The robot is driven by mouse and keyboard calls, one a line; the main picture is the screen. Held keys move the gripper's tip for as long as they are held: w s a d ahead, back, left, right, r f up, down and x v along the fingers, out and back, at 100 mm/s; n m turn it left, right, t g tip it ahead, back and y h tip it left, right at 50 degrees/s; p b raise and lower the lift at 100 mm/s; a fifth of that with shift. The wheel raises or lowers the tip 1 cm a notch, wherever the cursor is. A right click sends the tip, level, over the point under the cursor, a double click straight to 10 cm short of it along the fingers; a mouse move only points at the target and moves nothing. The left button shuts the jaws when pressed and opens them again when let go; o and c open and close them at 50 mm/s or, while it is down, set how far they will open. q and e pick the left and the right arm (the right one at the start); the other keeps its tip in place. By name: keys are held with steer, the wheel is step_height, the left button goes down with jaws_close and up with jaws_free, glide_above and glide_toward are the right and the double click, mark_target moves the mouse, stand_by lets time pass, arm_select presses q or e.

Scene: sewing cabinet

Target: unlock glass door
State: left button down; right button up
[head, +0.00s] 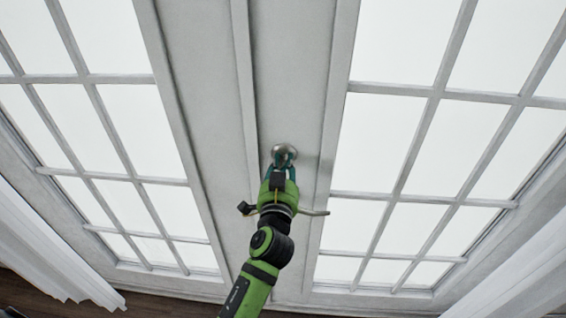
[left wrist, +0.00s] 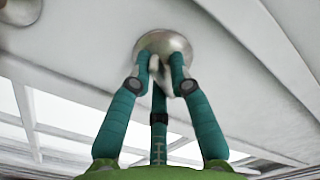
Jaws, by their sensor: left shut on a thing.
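The glass door (head: 400,150) is a white frame with several panes, shut beside a matching paned door (head: 110,150). A round metal lock (head: 284,150) sits on the white strip between the panes. It also shows in the left wrist view (left wrist: 165,45), with a small pale knob in its middle. My left gripper (head: 283,161) reaches up from below, its teal fingers (left wrist: 165,75) shut on the lock's knob. The fingers hide part of the knob, so its turn angle cannot be told. My right gripper is not in view.
A metal door handle (head: 316,213) sticks out to the right behind my left wrist, below the lock. White curtains hang at the left (head: 50,250) and right (head: 525,275). A dark wooden floor (head: 150,306) shows at the bottom.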

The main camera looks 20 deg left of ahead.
arm_select(q)
steer(key=m+p, duration=0.1)
steer(key=m, duration=0.4)
steer(key=shift+f+m, duration=0.1)
steer(key=shift+m, duration=0.3)
steer(key=m+p, duration=0.1)
steer(key=m, duration=0.3)
steer(key=shift+s+a+m+p, duration=0.1)
steer(key=shift+a+m+p, duration=0.05)
steer(key=shift+m+p, duration=0.25)
steer(key=shift+m, duration=0.7)
steer(key=shift+a+f, duration=0.1)
steer(key=c, duration=1.2)
jaws_free()
steer(key=v, duration=1.1)
steer(key=shift+s, duration=0.4)
